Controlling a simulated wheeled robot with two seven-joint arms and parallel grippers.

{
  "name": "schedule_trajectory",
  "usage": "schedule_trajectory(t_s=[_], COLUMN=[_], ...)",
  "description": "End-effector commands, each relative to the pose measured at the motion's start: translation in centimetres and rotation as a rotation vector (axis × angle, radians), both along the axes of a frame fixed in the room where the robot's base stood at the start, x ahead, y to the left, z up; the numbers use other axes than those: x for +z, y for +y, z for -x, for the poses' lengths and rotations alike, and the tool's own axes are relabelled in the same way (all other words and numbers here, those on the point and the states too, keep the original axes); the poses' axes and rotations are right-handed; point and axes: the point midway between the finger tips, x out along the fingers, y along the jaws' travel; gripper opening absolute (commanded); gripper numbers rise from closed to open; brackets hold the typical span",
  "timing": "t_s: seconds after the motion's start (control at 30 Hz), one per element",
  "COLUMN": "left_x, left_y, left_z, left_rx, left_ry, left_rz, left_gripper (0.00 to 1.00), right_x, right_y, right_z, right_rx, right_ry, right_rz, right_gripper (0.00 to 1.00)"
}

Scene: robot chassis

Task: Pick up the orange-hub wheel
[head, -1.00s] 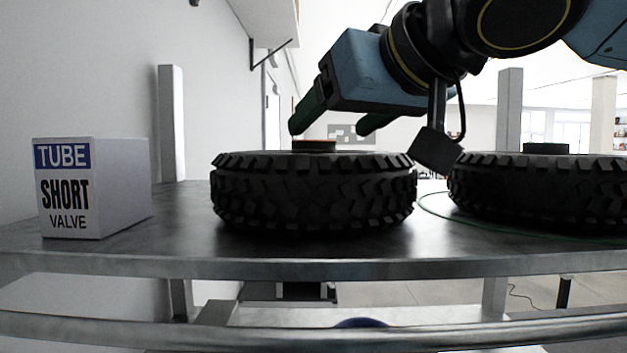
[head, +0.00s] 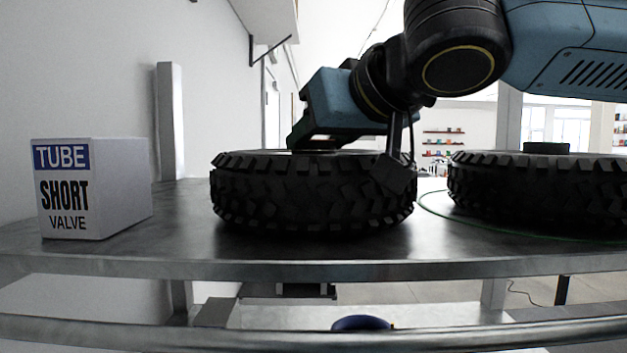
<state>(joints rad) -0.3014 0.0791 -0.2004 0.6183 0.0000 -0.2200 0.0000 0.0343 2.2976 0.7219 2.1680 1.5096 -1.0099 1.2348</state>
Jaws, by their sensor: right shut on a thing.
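The orange-hub wheel (head: 300,195) is a thick black knobbly tyre lying flat on the metal shelf, left of the middle in the head view. My right gripper (head: 315,145) reaches down onto its top at the hub and is shut on the wheel. The fingertips and the hub are hidden behind the gripper body and the tyre's upper rim. The wheel still appears to rest on the shelf. My left gripper is not in view.
A second black wheel (head: 545,195) lies flat at the right, with a thin green ring on the shelf around its base. A white box marked TUBE SHORT VALVE (head: 95,188) stands at the left. The metal shelf (head: 180,228) is bare between box and wheel.

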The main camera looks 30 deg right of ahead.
Motion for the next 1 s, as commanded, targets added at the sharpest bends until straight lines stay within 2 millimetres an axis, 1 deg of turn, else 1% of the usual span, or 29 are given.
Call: schedule_trajectory(t_s=[0.03,0.17,0.2,0.33,0.37,0.67,0.87,1.0], left_x=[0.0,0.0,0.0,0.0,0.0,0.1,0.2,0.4], left_y=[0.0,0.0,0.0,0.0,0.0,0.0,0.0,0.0], left_z=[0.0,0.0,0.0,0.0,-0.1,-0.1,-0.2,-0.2], left_rx=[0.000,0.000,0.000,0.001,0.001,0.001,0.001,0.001], left_ry=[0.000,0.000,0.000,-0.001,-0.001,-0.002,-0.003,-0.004], left_rz=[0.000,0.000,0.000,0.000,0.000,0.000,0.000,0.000], left_gripper=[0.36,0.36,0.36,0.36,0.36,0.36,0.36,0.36], right_x=[0.0,0.0,0.0,0.0,0.5,0.8,2.3,3.6], right_y=[0.0,0.0,0.0,0.0,0.0,0.0,0.0,0.0], right_z=[0.0,0.0,0.0,0.0,0.1,0.1,0.1,0.0], right_rx=[0.000,-0.001,-0.001,-0.001,0.002,0.001,0.001,0.001], right_ry=[0.000,0.000,0.000,0.000,-0.014,-0.014,-0.015,-0.014], right_rz=[0.000,0.000,0.000,0.000,0.000,0.000,-0.001,0.000], right_gripper=[0.18,0.01,0.00,0.00,0.00,0.00,0.00,0.00])
